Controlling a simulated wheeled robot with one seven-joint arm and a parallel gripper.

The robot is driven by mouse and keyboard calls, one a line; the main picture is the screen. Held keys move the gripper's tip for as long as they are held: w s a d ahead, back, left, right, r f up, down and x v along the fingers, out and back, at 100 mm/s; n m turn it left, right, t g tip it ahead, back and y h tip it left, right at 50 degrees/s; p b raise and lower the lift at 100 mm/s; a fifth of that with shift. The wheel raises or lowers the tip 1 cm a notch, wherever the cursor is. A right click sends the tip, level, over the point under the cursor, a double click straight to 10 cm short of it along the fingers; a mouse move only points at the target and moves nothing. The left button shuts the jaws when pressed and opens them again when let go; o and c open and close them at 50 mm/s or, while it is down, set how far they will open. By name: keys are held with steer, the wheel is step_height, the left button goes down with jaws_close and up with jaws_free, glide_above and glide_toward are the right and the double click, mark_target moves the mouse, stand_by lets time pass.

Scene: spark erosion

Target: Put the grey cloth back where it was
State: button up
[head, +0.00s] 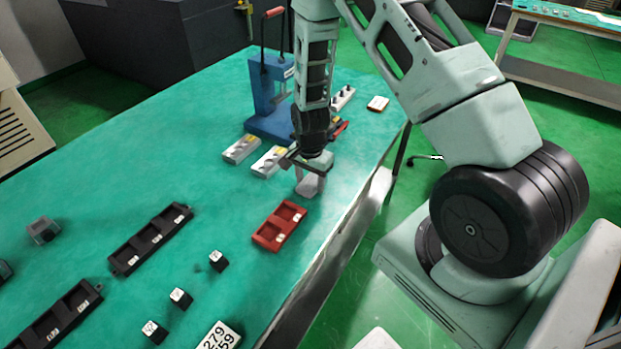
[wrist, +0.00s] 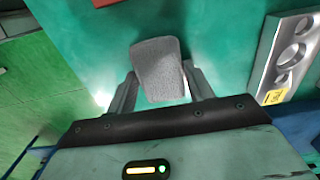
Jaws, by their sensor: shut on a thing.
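The grey cloth (wrist: 160,68) is a small folded grey pad between the two fingers of my gripper (wrist: 162,92) in the wrist view. In the head view my gripper (head: 309,184) points down near the table's right edge, with the grey cloth (head: 309,186) at its fingertips. The gripper is shut on the cloth. I cannot tell whether the cloth touches the table.
A red tray (head: 264,236) lies just in front of my gripper. Grey blocks with round recesses (head: 268,162) and a blue press (head: 268,95) stand behind it. Black trays (head: 150,240) and small black cubes (head: 180,298) lie to the left. Green tabletop (head: 180,150) is bare at back left.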

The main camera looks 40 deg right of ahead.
steer(key=shift+f, duration=0.2)
steer(key=o, duration=1)
steer(key=shift+r, duration=0.1)
